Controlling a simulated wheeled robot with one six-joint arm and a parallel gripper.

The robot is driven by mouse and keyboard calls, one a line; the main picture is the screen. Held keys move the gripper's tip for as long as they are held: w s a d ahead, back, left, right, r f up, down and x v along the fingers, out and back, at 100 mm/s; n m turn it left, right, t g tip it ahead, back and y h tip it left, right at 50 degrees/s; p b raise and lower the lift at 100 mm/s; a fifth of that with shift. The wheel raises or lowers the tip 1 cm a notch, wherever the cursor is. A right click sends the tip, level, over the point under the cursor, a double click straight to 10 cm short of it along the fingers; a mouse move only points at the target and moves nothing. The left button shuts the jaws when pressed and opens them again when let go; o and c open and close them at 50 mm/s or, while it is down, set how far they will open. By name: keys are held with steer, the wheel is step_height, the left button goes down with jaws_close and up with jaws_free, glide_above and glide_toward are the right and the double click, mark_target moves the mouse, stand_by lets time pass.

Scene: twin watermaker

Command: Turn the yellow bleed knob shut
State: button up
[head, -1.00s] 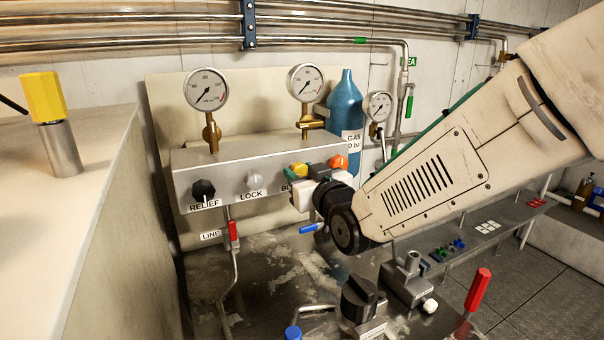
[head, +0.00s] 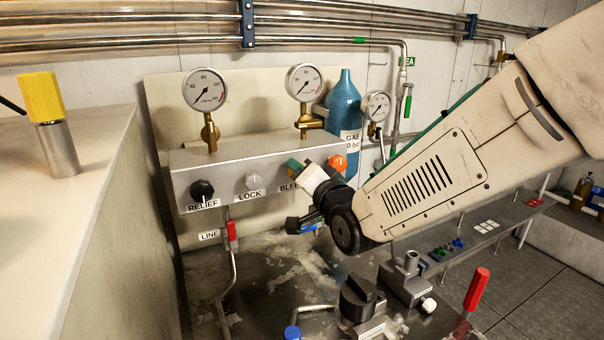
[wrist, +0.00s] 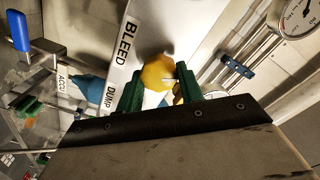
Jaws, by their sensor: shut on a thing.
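The yellow bleed knob (wrist: 158,72) shows in the wrist view on the face of the grey panel, beside the BLEED label (wrist: 130,40). My gripper (wrist: 160,88) has its green fingers on either side of the knob and is shut on it. The grey panel (head: 235,160) also carries a black RELIEF knob (head: 202,190) and a pale LOCK knob (head: 252,181).
An orange knob (head: 337,162) sits just right of my gripper. Gauges (head: 205,90) stand on top of the panel. A blue bottle (head: 344,100) is behind it. A blue-handled valve (head: 305,228) lies just below my gripper. A pale counter (head: 60,170) is at the left.

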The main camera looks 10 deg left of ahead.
steer(key=m, duration=0.4)
steer(key=shift+f+m, duration=0.15)
steer(key=shift+m, duration=0.25)
stand_by(0.4)
steer(key=o, duration=1)
steer(key=shift+s+d, duration=0.1)
steer(key=v, duration=0.7)
steer(key=shift+s+d, duration=0.15)
steer(key=shift+s, duration=0.05)
